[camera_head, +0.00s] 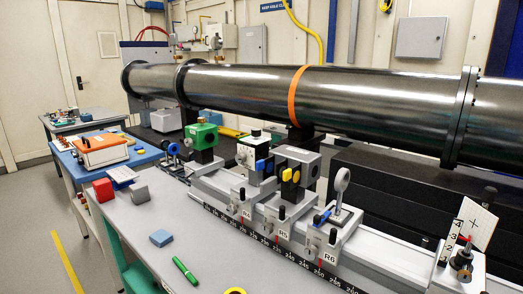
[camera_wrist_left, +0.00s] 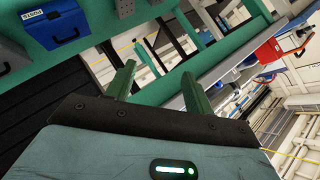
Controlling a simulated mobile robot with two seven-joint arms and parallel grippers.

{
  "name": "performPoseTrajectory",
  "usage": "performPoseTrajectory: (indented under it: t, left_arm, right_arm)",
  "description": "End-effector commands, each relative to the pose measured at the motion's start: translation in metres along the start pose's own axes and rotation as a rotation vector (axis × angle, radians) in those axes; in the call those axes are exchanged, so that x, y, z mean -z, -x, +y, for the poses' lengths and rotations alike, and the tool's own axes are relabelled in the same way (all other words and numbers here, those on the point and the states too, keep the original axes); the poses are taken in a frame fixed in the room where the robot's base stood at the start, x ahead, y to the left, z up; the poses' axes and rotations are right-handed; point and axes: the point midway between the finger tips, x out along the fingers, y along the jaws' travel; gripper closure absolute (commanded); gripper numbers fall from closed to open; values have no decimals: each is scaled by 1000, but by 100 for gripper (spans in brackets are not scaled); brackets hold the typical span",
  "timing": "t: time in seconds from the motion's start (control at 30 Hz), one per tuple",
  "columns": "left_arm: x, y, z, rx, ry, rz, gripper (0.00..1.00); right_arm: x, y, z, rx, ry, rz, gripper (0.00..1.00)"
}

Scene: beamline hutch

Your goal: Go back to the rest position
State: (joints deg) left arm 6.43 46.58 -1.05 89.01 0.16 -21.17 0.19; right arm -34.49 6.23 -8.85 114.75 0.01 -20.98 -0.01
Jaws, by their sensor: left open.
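My left gripper (camera_wrist_left: 158,70) shows only in the left wrist view. Its two green fingers stand apart with nothing between them, so it is open and empty. Beyond the fingers are a green frame and a tilted view of the room. Neither of my grippers shows in the head view. My right gripper is in neither view.
A bench (camera_head: 131,215) carries a rail with several optic mounts, a blue block (camera_head: 161,238), a green marker (camera_head: 185,269) and a red block (camera_head: 103,190). A long steel pipe (camera_head: 385,103) runs behind. Floor is clear at lower left. The wrist view shows a blue box (camera_wrist_left: 60,32).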

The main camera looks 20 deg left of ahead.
Motion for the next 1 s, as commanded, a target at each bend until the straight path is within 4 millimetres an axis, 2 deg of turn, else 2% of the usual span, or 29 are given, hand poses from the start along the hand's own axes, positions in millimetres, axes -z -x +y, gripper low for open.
performPoseTrajectory:
  t: [0.03, 0.17, 0.27, 0.4, 0.5, 0.6, 0.7, 0.9, 1.0]
  left_arm:
    - [-4, 7, 28, -37, 18, 0, 47]
    - [-12, 31, 99, -134, 73, -7, 47]
    - [-16, 58, 158, -214, 129, -16, 47]
    - [-19, 107, 236, -321, 223, -37, 47]
    - [-16, 148, 285, -391, 302, -56, 47]
    - [-10, 187, 323, -445, 380, -78, 47]
    - [-3, 221, 351, -485, 452, -100, 47]
    - [14, 281, 388, -538, 588, -150, 47]
    - [24, 307, 399, -552, 653, -174, 47]
  right_arm:
    - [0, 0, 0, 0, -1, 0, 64]
    - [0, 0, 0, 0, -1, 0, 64]
    - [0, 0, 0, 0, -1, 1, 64]
    - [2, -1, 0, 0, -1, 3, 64]
    - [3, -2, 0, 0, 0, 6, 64]
    - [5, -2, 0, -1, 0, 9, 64]
    - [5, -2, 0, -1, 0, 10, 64]
    - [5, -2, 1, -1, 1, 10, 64]
    - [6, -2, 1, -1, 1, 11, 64]
